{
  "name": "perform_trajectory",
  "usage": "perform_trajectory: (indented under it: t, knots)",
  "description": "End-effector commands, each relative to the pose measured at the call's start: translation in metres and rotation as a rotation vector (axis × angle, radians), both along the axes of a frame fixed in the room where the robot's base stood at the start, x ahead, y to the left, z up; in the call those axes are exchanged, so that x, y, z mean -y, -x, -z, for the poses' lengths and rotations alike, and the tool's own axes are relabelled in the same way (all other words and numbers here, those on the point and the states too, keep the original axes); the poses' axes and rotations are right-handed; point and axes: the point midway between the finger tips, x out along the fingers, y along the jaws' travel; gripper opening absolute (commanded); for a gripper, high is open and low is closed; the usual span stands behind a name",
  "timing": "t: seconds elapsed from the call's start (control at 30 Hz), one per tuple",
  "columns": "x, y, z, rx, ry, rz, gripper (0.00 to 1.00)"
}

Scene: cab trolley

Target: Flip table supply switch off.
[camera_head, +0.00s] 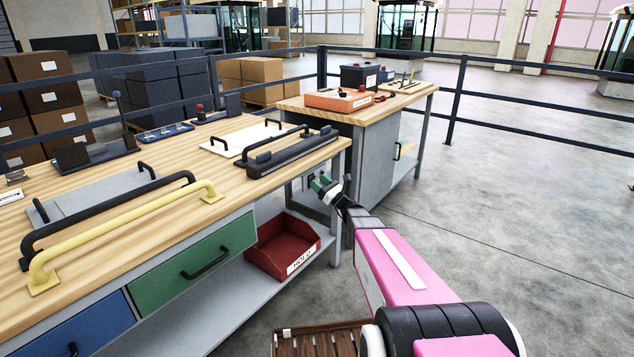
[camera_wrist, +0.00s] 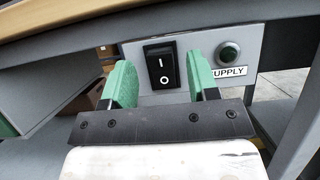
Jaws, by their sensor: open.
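The table supply switch (camera_wrist: 162,66) is a black rocker marked I above O, on a grey panel (camera_wrist: 190,45) under the table edge in the wrist view. A label reading SUPPLY (camera_wrist: 229,71) and a round green lamp or button (camera_wrist: 229,52) are to its right. My gripper (camera_wrist: 163,85) is open, its two green fingers on either side of the switch in the picture. I cannot tell whether they touch the panel.
The wooden table (camera_head: 100,215) carries handles and fixtures. A red HOLD bin (camera_head: 283,247) stands on the lower shelf, left of my gripper. A second bench (camera_head: 375,155) stands behind it. The floor at right is open up to the railing (camera_head: 540,107).

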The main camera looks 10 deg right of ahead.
Motion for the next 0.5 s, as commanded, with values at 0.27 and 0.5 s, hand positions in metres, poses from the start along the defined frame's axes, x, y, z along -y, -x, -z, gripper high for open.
perform_trajectory:
  t: [0.27, 0.5]
  knots:
    - [0.034, 0.035, 0.022, -0.001, -0.001, 0.002, 0.54]
    - [0.054, 0.054, 0.035, 0.000, 0.000, 0.000, 0.54]
